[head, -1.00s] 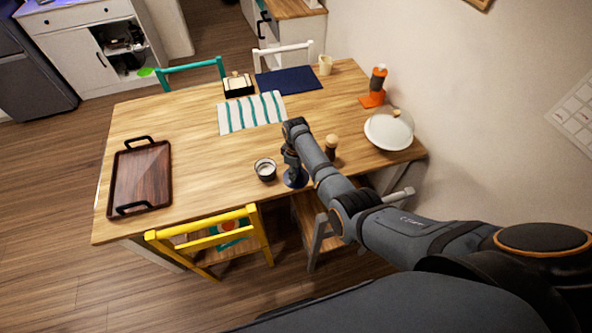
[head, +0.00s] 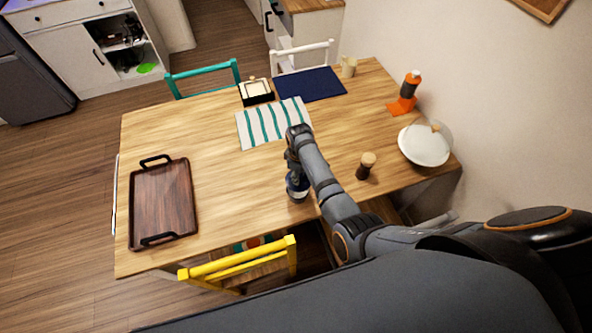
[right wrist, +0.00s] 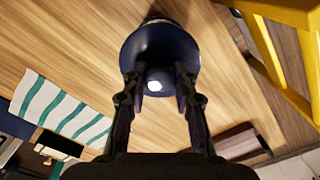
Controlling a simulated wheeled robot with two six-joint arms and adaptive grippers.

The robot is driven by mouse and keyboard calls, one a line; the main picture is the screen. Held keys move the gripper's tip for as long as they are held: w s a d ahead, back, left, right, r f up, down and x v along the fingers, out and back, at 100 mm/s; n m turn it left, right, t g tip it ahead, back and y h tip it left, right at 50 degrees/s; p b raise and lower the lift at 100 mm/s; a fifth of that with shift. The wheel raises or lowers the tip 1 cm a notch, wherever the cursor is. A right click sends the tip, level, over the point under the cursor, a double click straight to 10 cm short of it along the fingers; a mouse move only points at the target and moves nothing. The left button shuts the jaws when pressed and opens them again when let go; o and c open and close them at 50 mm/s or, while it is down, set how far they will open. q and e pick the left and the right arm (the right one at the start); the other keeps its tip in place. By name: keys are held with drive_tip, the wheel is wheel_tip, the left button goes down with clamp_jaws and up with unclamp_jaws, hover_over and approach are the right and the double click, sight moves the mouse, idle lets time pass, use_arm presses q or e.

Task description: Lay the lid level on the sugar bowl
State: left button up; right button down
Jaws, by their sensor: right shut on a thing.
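My right gripper (head: 294,172) reaches down over the near part of the table, and its fingers are shut on the dark blue lid. The lid (right wrist: 160,48) shows as a round blue disc past the two fingertips (right wrist: 160,84) in the right wrist view. In the head view the lid (head: 296,184) is right above the small glass sugar bowl (head: 299,197), which it and the gripper mostly hide. I cannot tell whether lid and bowl touch, or whether the lid is quite level. My left gripper is not in view.
A wooden-topped mill (head: 366,166) stands just right of my right arm. A covered white dish (head: 424,147) and an orange-based bottle (head: 405,93) are farther right. A striped cloth (head: 262,126) lies behind, a dark tray (head: 162,203) left. Table between tray and bowl is clear.

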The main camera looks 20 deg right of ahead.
drive_tip(key=shift+s+r, duration=0.1)
drive_tip(key=shift+s, duration=0.15)
drive_tip(key=shift+w+f, duration=0.15)
drive_tip(key=shift+f, duration=0.15)
drive_tip(key=f+b, duration=0.1)
drive_tip(key=f, duration=0.1)
drive_tip(key=shift+w+a+f+b, duration=0.15)
drive_tip(key=shift+w+f+b, duration=0.15)
drive_tip(key=shift+b, duration=0.05)
drive_tip(key=shift+f, duration=0.3)
drive_tip(key=shift+s+f+b, duration=0.1)
drive_tip(key=shift+f+b, duration=0.2)
drive_tip(key=shift+b, duration=0.1)
drive_tip(key=shift+f+b, duration=0.35)
drive_tip(key=shift+f, duration=0.2)
use_arm(q)
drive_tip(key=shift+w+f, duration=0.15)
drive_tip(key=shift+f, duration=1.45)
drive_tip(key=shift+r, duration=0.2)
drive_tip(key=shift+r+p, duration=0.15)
drive_tip(key=shift+p, duration=0.25)
use_arm(e)
drive_tip(key=shift+f, duration=0.15)
